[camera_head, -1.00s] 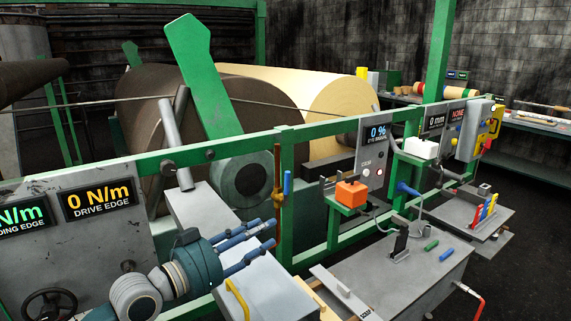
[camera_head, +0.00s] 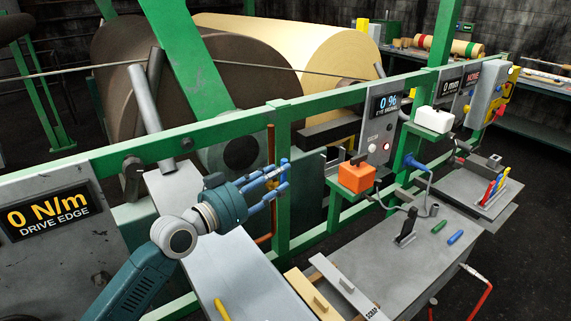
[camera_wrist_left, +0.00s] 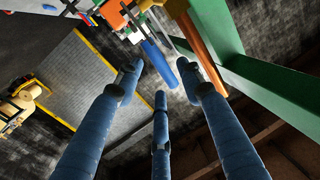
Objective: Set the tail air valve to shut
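A copper pipe (camera_head: 271,147) runs upright at the green rail post, just beyond my left gripper. In the left wrist view the copper pipe (camera_wrist_left: 197,38) comes in from the top, and a bright blue lever-like piece (camera_wrist_left: 188,78) shows near its end, ahead of my fingers. My left gripper (camera_head: 286,172) has its three blue fingers spread, pointing at the pipe area. The fingers (camera_wrist_left: 168,82) show nothing clasped between them; whether one touches the lever I cannot tell. In the head view the fingers cover the lever area. My right gripper is not in view.
A green rail (camera_head: 230,122) and post (camera_head: 283,215) stand close to the fingers. An orange box (camera_head: 357,178) sits on a green bracket to the right. A grey bench (camera_head: 385,270) and a grey cabinet top (camera_head: 225,270) lie in front. Large rolls (camera_head: 300,55) stand behind.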

